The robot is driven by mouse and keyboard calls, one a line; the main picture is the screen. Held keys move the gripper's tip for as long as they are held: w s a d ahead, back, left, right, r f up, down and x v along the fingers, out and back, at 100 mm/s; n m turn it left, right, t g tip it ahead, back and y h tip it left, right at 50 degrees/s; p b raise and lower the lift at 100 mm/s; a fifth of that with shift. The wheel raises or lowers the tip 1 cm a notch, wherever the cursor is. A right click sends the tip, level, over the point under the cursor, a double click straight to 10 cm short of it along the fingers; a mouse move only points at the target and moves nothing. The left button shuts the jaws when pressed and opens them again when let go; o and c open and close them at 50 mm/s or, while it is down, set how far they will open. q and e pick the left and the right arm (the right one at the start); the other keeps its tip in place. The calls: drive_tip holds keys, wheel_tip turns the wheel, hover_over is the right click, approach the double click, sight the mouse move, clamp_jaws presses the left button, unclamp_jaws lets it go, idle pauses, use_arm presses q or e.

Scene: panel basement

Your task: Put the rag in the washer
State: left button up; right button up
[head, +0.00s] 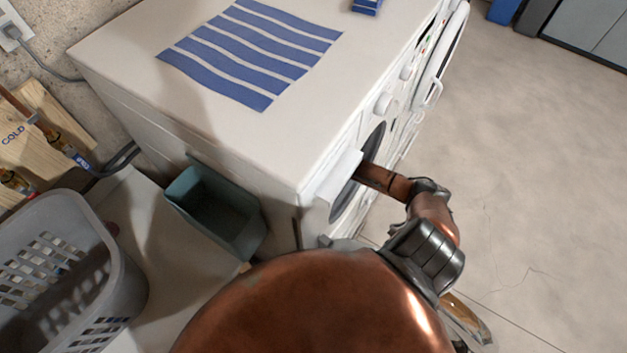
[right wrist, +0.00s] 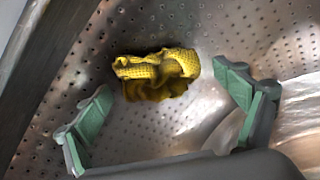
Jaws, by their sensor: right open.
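The yellow rag (right wrist: 157,72) lies crumpled on the perforated metal drum wall (right wrist: 215,25) in the right wrist view. My right gripper (right wrist: 168,98) is open, with its green-padded fingers apart on either side of the rag's near area. The rag is not pinched between them. In the head view, the white washer (head: 250,135) stands in the middle, and my right arm reaches into its round front opening (head: 372,140). The right gripper and the rag are hidden inside the washer there. My left gripper is not in view.
A teal bin (head: 212,212) and a grey laundry basket (head: 72,270) stand at the left. The concrete floor (head: 540,170) at the right is clear.

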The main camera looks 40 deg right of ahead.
drive_tip(key=p+v, duration=0.1)
drive_tip(key=v, duration=0.6)
drive_tip(key=shift+r, duration=0.4)
